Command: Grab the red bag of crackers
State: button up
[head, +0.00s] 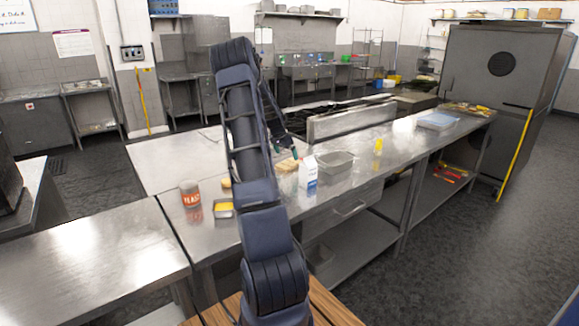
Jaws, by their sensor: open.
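I cannot make out a red bag of crackers in the head view. The only clearly red item on the counter is a red and white can-shaped container (190,194) with lettering, standing upright at the left. My arm rises through the middle of the picture and bends down behind itself. My gripper (291,151) hangs low over the steel counter (335,192), near a tan item (287,165) and behind a white carton. It is small and partly dark against the background. It is open, and nothing shows held in it.
A white and blue carton (308,172), a clear tub (335,161), a yellow bottle (378,146) and a small yellow container (223,209) stand on the counter. Red and yellow items (455,173) lie on a lower shelf. The left table (85,262) is bare.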

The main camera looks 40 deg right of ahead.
aim_at(289, 162)
jog(key=shift+x, duration=3.05)
jog(key=shift+a, duration=0.15)
jog(key=c, duration=1)
